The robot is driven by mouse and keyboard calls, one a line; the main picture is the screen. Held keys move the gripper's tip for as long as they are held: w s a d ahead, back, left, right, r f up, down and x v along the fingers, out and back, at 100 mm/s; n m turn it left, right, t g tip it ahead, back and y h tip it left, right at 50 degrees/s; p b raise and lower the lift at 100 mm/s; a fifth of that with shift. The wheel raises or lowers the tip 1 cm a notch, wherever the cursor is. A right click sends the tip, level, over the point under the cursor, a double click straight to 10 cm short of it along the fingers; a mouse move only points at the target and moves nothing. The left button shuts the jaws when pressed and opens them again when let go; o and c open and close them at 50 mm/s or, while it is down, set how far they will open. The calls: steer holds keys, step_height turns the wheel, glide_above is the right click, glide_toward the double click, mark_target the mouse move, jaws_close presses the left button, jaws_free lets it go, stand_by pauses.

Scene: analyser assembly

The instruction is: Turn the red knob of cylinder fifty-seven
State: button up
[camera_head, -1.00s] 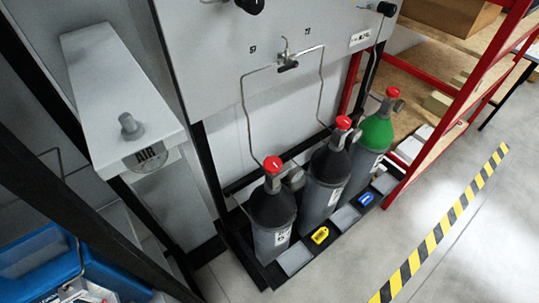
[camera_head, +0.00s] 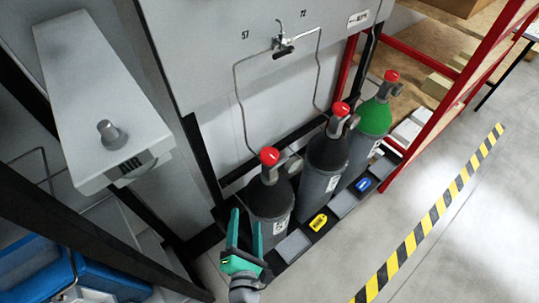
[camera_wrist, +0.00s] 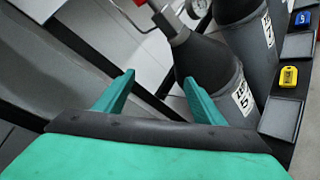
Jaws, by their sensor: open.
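Three cylinders stand in a rack. The leftmost grey cylinder (camera_head: 272,200), below the panel label 57, has a black shoulder and a red knob (camera_head: 269,156) on top. In the wrist view this cylinder (camera_wrist: 208,62) shows a label that seems to begin with 5; its knob cannot be clearly made out there. My teal gripper (camera_head: 246,219) is open and empty, low in front of and left of this cylinder, below knob height. In the wrist view the fingertips (camera_wrist: 159,77) point towards the cylinder's shoulder, spread apart.
A middle cylinder (camera_head: 326,160) and a green-topped one (camera_head: 374,118) also carry red knobs. A grey AIR box (camera_head: 100,100) juts out at left. A red shelf frame (camera_head: 450,98) stands at right. Floor beside the striped tape (camera_head: 432,222) is clear.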

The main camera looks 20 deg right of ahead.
mark_target(266, 164)
steer(key=w+d+r+n+h, duration=0.6)
steer(key=r, duration=0.3)
steer(key=x, duration=1)
steer(key=shift+w+d, duration=0.15)
steer(key=shift+w, duration=0.1)
steer(key=shift+c, duration=0.7)
steer(key=c, duration=0.9)
